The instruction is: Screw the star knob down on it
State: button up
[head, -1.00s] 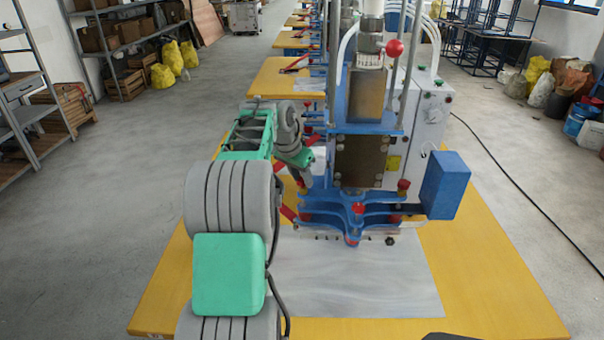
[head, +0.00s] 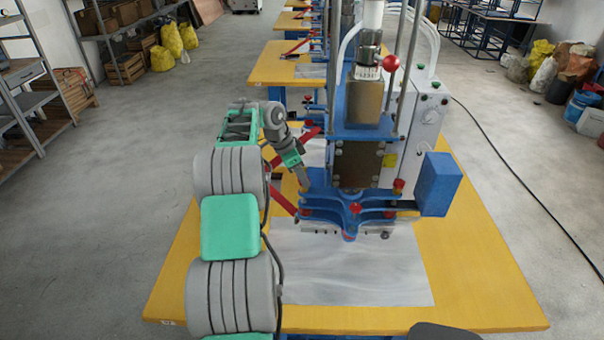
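A blue welding press (head: 328,212) stands on the yellow table. Red knobs sit on its blue clamp plates, one at the front (head: 355,208) and one at the right (head: 398,184). A small dark knob-like piece (head: 386,235) lies low at the right end of the clamp bar; it is too small to make out a star shape. My gripper (head: 304,186) points down at the left end of the blue plates, close to or touching them. Its fingertips are tiny and blurred, so whether they hold anything cannot be told. Anything directly beneath them is hidden.
A grey sheet (head: 350,275) covers the table (head: 480,290) front, with clear space on it. Red levers (head: 282,200) stick out left of the press. A blue box (head: 438,185) juts out at right.

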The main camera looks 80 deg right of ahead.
jog(key=o, duration=0.4)
